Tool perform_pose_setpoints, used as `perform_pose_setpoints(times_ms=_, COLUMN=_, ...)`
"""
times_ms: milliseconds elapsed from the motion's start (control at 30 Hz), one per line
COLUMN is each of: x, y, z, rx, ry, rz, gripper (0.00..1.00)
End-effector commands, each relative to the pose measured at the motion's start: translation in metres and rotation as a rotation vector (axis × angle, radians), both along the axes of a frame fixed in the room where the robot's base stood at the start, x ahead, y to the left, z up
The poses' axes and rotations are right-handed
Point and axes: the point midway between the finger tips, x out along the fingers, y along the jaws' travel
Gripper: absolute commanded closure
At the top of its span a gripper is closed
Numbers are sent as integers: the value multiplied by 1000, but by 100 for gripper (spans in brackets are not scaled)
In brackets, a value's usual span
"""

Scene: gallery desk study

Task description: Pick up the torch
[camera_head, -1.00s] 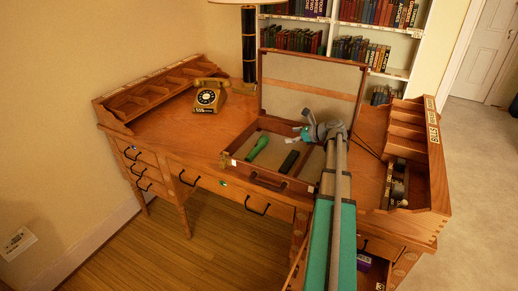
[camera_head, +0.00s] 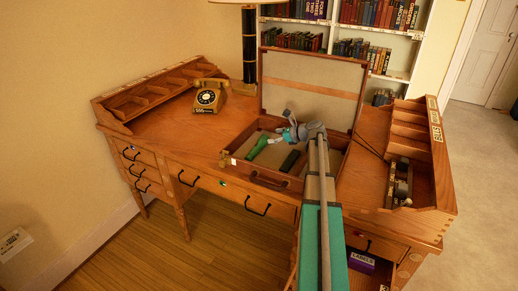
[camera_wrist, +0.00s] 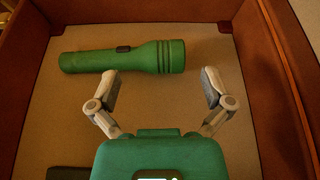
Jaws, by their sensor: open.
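The torch is a green cylinder with a wider ribbed head and a dark switch. It lies inside the open case (camera_head: 262,176) on the desk, at the case's left side in the head view (camera_head: 257,148). In the wrist view the torch (camera_wrist: 124,56) lies across the top of the picture, its head to the right. My gripper (camera_wrist: 161,79) is open and empty, its two fingers pointing at the torch. The fingers appear short of the torch and not around it. In the head view my gripper (camera_head: 281,137) is over the case, just right of the torch.
A dark object (camera_head: 291,160) lies in the case right of the torch. The case's raised lid (camera_head: 310,90) stands behind, and its walls surround the torch. A telephone (camera_head: 208,97), a lamp (camera_head: 249,45) and a right-hand organiser (camera_head: 408,135) stand on the desk. An open drawer holds a purple box (camera_head: 361,262).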

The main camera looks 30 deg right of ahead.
Motion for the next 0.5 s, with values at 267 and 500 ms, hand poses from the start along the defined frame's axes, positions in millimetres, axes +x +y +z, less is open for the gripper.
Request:
perform_pose_setpoints(times_ms=267, x=6, y=1, z=-4, rx=0, ry=0, rz=1, gripper=0)
perform_pose_setpoints(times_ms=500, x=29, y=6, z=-17, rx=-1, ry=0, rz=0, gripper=0)
